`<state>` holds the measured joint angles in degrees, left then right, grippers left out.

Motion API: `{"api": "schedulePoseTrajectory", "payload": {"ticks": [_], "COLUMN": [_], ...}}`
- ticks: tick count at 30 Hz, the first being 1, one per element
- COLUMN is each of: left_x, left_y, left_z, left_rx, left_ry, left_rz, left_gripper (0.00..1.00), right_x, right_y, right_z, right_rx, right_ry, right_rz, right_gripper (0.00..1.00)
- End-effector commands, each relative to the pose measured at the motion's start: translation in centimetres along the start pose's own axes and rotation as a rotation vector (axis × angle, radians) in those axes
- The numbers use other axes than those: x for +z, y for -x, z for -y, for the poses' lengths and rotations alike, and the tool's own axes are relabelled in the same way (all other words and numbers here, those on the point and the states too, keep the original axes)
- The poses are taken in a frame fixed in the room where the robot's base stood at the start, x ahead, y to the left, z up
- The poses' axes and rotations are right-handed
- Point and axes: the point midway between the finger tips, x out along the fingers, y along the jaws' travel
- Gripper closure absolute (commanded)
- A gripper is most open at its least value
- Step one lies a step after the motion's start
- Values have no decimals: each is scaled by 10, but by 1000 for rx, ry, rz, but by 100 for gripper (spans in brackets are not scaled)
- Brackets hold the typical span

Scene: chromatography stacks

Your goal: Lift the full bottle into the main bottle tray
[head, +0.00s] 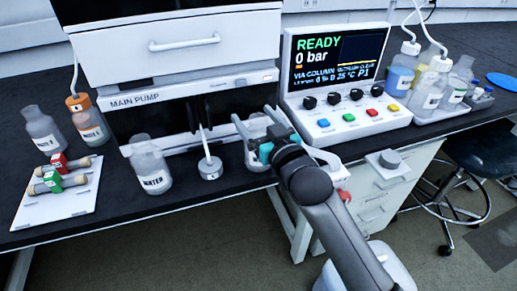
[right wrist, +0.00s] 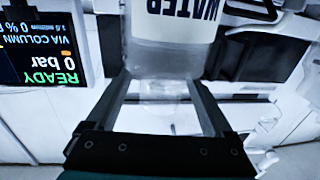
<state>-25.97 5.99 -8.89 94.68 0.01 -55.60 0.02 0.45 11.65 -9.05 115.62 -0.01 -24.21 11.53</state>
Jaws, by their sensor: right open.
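A clear bottle with a white WATER label (right wrist: 168,58) stands between the fingers of my right gripper (right wrist: 160,84) in the right wrist view. The fingers are open, one on each side of it; I cannot tell whether they touch it. In the head view this bottle (head: 257,163) is on the dark bench, partly hidden by my right gripper (head: 252,114). A second WATER bottle (head: 152,172) stands to the left near the bench's front edge. I cannot tell for sure which tray is the main one. My left gripper is out of view.
The main pump unit (head: 190,93) stands behind the bottles. A round-based cap with a tube (head: 210,168) sits between the two front bottles. The control panel (head: 347,112) is to the right. A tray with several bottles (head: 425,118) lies farther right. A white board with cartridges (head: 50,213) lies left.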

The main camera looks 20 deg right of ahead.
Motion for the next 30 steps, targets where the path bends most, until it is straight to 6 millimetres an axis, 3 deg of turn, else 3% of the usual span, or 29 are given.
{"api": "schedulePoseTrajectory", "payload": {"ticks": [4, 13, 30], "left_x": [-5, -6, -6], "left_y": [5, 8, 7], "left_z": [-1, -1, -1], "left_rx": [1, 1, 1], "left_ry": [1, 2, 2], "left_rz": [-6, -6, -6], "left_gripper": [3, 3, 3], "right_x": [0, 0, 0], "right_y": [-10, -11, -11], "right_z": [0, 0, 0], "right_rx": [0, 0, 0], "right_ry": [-1, -1, -1], "right_rz": [-1, 1, 0], "right_gripper": [14, 14, 78]}}
